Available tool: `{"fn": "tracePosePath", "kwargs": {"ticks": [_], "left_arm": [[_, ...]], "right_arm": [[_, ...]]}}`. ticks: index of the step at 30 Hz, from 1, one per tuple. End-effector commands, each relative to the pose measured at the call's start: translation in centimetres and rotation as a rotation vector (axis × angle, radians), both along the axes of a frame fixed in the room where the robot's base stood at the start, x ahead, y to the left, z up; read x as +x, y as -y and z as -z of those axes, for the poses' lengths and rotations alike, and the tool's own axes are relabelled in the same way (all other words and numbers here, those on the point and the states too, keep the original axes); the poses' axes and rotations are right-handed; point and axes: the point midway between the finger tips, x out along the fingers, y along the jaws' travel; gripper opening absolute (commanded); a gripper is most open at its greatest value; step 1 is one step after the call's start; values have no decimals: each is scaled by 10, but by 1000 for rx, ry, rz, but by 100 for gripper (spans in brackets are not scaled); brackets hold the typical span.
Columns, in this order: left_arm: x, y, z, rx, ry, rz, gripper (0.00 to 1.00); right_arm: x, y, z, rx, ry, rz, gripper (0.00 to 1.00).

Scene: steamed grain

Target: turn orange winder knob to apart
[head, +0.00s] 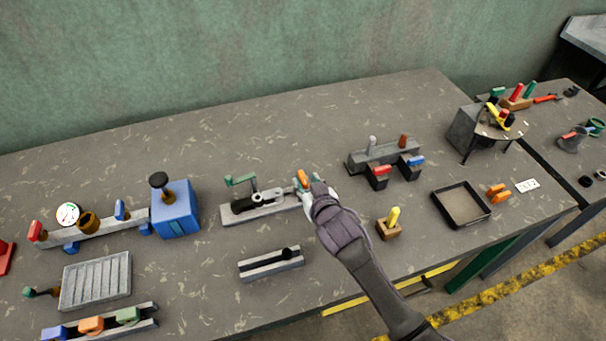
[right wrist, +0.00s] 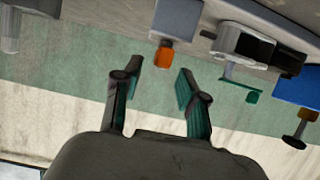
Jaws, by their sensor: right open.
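The orange winder knob (head: 302,178) sits at the right end of the grey winder base (head: 262,211) on the bench. It also shows in the right wrist view (right wrist: 163,56), below a pale grey block. My right gripper (head: 309,189) is at the knob and partly hides that end of the winder. In the right wrist view, its two green-padded fingers (right wrist: 160,72) are open. The orange knob appears just beyond the fingertips, roughly in line with the gap. Nothing is between the fingers. Whether they touch the knob cannot be told. My left gripper is not in view.
A blue box (head: 175,209) with a dark knob is to the left. A grey slotted rail (head: 271,264) lies in front. A yellow-pegged block (head: 389,228) is to the right. The bench behind the winder is clear.

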Motion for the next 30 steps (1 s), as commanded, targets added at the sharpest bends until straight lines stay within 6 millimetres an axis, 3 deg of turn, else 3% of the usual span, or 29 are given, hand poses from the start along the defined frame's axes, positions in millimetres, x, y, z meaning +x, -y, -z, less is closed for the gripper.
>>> {"fn": "tracePosePath", "kwargs": {"ticks": [9, 20, 28, 30], "left_arm": [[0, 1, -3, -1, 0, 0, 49], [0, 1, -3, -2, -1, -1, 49], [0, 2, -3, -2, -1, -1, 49], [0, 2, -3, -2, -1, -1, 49]], "right_arm": [[31, -11, 13, -1, 0, 0, 42], [35, -12, 15, 0, 0, 0, 42], [35, -11, 15, 0, 0, 0, 0], [35, -12, 15, 0, 0, 0, 0]]}}
